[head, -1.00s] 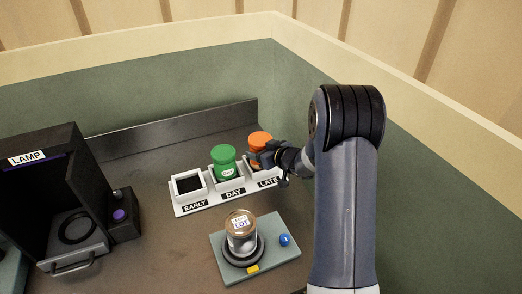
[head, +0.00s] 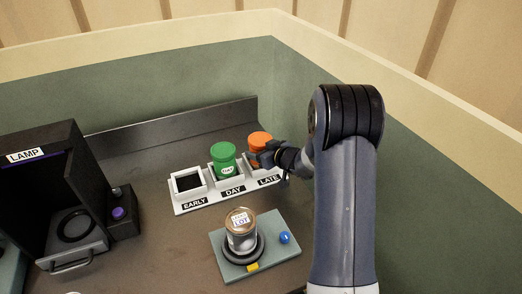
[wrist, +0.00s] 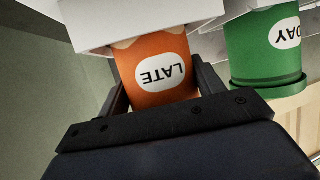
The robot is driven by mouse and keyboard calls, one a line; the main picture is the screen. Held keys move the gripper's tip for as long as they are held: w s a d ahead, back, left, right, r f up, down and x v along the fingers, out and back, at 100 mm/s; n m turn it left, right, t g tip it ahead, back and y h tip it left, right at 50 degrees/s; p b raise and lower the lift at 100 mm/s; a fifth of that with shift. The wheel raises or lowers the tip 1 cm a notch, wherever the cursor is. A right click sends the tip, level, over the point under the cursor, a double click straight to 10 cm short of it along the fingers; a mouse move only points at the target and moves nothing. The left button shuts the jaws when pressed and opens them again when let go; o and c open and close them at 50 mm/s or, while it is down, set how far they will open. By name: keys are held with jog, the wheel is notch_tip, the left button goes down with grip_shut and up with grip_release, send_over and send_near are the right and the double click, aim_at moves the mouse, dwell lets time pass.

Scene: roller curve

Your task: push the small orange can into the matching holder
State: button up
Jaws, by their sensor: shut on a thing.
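The orange can (head: 259,138) stands at the LATE place of the white three-place holder (head: 208,200), at its right end. In the wrist view the can (wrist: 160,95) shows its LATE label upside down, with one gripper finger on each side. My gripper (head: 268,158) is shut on the orange can from the right front. In the wrist view my gripper (wrist: 160,92) closely flanks the can. A white part of the holder covers part of the can there, and whether the can is fully seated cannot be told.
A green DAY can (head: 224,160) stands in the middle place; the EARLY place (head: 188,184) is empty. A LOT can (head: 241,230) stands on a grey-green plate (head: 222,255) in front. A dark LAMP box (head: 45,160) is at left.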

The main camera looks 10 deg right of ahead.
dwell(0.3)
jog(key=o, duration=1.1)
jog(key=v, duration=1.1)
jog(key=shift+f+b, duration=0.1)
jog(key=shift+b, duration=0.25)
jog(key=shift+w, duration=0.1)
jog(key=x, duration=1)
jog(key=shift+w+a+f+p, duration=0.1)
jog(key=shift+w+a+p, duration=0.1)
jog(key=shift+w+p, duration=0.15)
jog(key=shift+r, duration=0.2)
